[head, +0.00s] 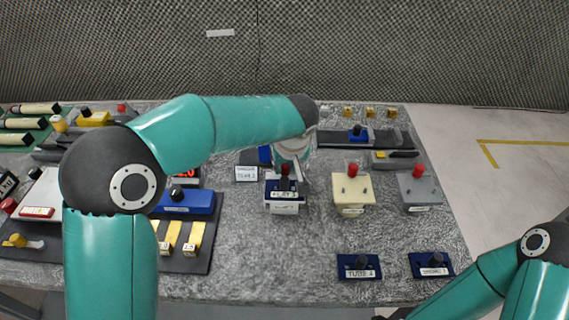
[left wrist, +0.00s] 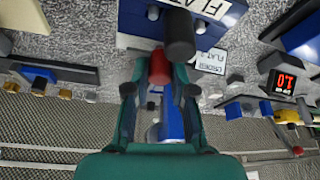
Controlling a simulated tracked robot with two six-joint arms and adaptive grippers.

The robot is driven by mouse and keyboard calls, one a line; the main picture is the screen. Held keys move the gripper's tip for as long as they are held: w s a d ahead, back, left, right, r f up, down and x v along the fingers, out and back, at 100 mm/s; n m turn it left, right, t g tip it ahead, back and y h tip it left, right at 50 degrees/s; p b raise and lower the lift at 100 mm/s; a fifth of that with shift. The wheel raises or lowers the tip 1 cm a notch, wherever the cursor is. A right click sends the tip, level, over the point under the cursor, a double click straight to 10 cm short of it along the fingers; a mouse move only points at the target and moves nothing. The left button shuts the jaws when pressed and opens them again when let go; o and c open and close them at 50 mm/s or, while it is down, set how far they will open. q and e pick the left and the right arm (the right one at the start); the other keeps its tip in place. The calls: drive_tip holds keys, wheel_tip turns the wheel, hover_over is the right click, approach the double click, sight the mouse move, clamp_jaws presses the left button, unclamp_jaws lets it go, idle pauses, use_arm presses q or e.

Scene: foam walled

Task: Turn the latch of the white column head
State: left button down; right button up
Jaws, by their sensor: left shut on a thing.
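The white column head (head: 284,209) stands near the middle of the table, below my left gripper. A dark blue plate (head: 270,187) with a black knob and a label starting FLAT sits on it; the plate's underside edge region also shows in the left wrist view (left wrist: 135,42). The red latch knob (head: 285,169) is at the back of the head. My left gripper (left wrist: 158,88) points down, with its fingers on either side of the red knob (left wrist: 157,66), shut on it. The fingertips are partly hidden in the head view. My right gripper is out of view; only its arm shows.
A cream box (head: 353,190) and a grey box (head: 418,191), each with a red knob, stand to the right. Blue plates (head: 359,267) with black knobs lie at the front right. A dark tray with a blue block (head: 187,203) is at the left. The front middle is clear.

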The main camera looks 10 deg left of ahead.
use_arm(q)
drive_tip(key=shift+a, duration=0.1)
drive_tip(key=shift+m, duration=0.4)
drive_tip(key=shift+m+h+b, duration=0.5)
drive_tip(key=shift+m+b, duration=0.1)
drive_tip(key=shift+m, duration=0.3)
drive_tip(key=m+h, duration=0.1)
drive_tip(key=m, duration=0.1)
drive_tip(key=shift+m, duration=0.3)
drive_tip(key=m+h+p, duration=0.1)
drive_tip(key=m, duration=0.1)
drive_tip(key=shift+a+r+m, duration=0.1)
drive_tip(key=shift+m, duration=0.2)
drive_tip(key=m+p, duration=0.1)
drive_tip(key=m, duration=0.1)
drive_tip(key=m+h+p, duration=0.1)
drive_tip(key=m, duration=0.1)
drive_tip(key=shift+m+h, duration=0.3)
drive_tip(key=m+g, duration=0.1)
drive_tip(key=m, duration=0.1)
drive_tip(key=shift+m+h+p, duration=0.3)
drive_tip(key=shift+p, duration=0.1)
drive_tip(key=shift+w+a+m+g+h, duration=0.1)
drive_tip(key=shift+m+g+h, duration=0.35)
drive_tip(key=shift+m, duration=1.05)
